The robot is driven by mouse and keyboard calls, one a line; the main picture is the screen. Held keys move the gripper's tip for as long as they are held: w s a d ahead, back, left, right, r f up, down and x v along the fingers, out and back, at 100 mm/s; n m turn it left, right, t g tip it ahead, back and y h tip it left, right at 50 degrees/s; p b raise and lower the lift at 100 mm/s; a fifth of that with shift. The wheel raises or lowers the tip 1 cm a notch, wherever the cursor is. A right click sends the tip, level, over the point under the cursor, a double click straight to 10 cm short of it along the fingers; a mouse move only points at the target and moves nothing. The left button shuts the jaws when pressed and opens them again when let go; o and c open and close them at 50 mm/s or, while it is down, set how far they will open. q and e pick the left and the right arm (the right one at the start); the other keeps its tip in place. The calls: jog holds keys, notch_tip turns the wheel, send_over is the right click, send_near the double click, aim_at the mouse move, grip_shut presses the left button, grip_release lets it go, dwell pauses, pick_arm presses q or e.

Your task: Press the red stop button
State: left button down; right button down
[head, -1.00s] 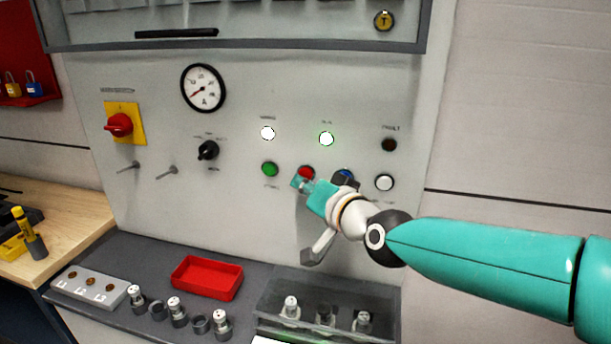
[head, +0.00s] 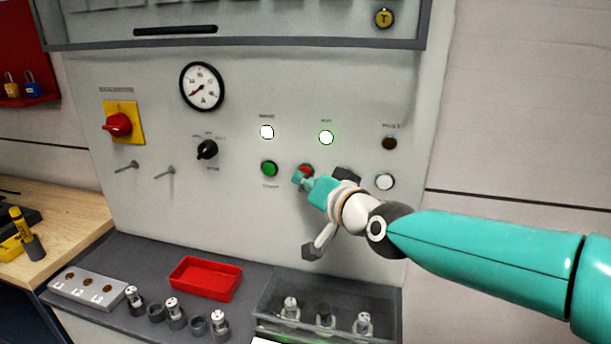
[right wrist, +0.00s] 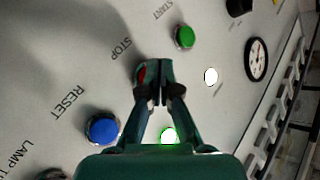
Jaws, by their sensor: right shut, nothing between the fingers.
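The red stop button (head: 307,170) is on the grey panel, right of the green start button (head: 269,169). My right gripper (head: 302,180) is shut and empty, with its fingertips right in front of the stop button and covering part of it. In the right wrist view the closed fingertips (right wrist: 153,72) overlap the red stop button (right wrist: 141,75), of which only a sliver shows beside the word STOP. I cannot tell whether the tips touch it. My left gripper is not in view.
The blue reset button (right wrist: 103,129) is beside the fingers in the right wrist view. A white button (head: 384,182) and a lit green run lamp (head: 326,138) are nearby. Below are a red tray (head: 206,279) and a clear-walled box (head: 270,308) on the grey ledge.

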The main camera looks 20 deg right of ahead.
jog(key=shift+w+d, duration=0.15)
dwell(0.6)
jog(key=shift+r, duration=0.1)
jog(key=shift+s+a+p, duration=0.5)
jog(key=shift+s, duration=0.2)
